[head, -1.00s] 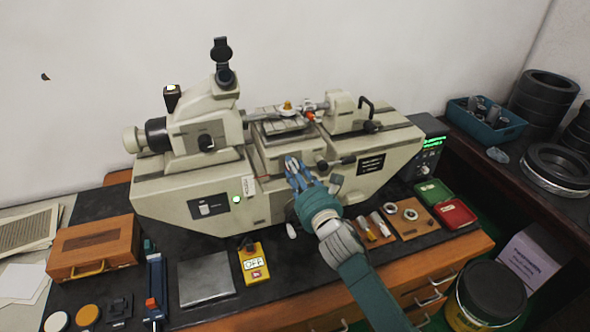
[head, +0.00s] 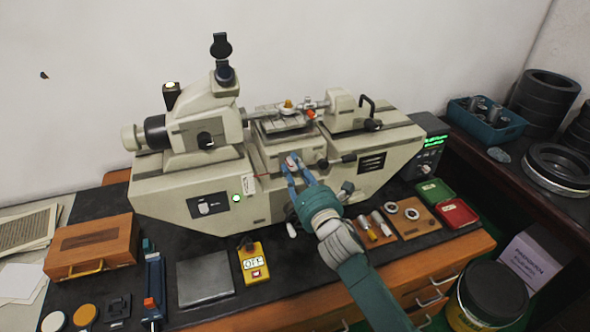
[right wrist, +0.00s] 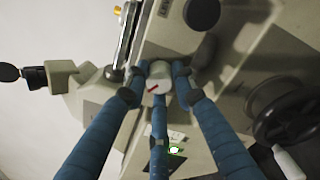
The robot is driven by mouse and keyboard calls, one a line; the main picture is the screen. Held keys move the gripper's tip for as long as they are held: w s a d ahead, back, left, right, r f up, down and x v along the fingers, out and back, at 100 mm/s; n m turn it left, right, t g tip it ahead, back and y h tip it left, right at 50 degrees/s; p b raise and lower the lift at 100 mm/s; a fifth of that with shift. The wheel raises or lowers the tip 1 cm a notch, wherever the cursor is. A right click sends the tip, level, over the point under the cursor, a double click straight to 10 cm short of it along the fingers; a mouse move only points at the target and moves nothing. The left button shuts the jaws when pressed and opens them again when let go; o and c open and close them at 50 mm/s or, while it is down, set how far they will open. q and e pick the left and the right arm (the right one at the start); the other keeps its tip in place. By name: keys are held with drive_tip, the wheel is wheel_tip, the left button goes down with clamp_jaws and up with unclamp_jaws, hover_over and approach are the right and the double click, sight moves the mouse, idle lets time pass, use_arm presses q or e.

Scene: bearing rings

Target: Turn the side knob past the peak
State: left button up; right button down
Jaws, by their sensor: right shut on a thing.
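The side knob (right wrist: 158,76) is a pale cylinder with a red line on its end face, on the front of the cream measuring machine (head: 385,158). In the right wrist view the blue fingers of my right gripper (right wrist: 160,84) stand around the knob, shut on it. In the head view the right gripper (head: 291,166) reaches the machine's middle front from below, and the knob is partly covered by the fingers. The red line lies slanted in the right wrist view. My left gripper is not in view.
A digital readout (head: 432,142) with green figures, too small to read, stands at the machine's right. A black handwheel (right wrist: 284,108) is near the fingers. A yellow box (head: 253,264), rings on a wooden board (head: 418,227) and a wooden case (head: 92,247) occupy the bench.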

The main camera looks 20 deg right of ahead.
drive_tip(key=m, duration=0.4)
drive_tip(key=shift+m+b, duration=0.3)
drive_tip(key=shift+m, duration=0.1)
drive_tip(key=m, duration=0.3)
drive_tip(key=shift+m+h, duration=0.3)
drive_tip(key=shift+m, duration=0.1)
drive_tip(key=m, duration=0.3)
drive_tip(key=shift+m, duration=0.3)
drive_tip(key=m, duration=0.3)
drive_tip(key=shift+m, duration=0.4)
drive_tip(key=m, duration=0.3)
drive_tip(key=shift+m, duration=0.4)
drive_tip(key=m+p, duration=0.1)
drive_tip(key=m, duration=0.2)
drive_tip(key=shift+m+h, duration=0.3)
drive_tip(key=m+p, duration=0.1)
drive_tip(key=m, duration=0.3)
drive_tip(key=shift+a+f, duration=0.1)
drive_tip(key=shift+m+p, duration=0.3)
drive_tip(key=shift+m, duration=1.7)
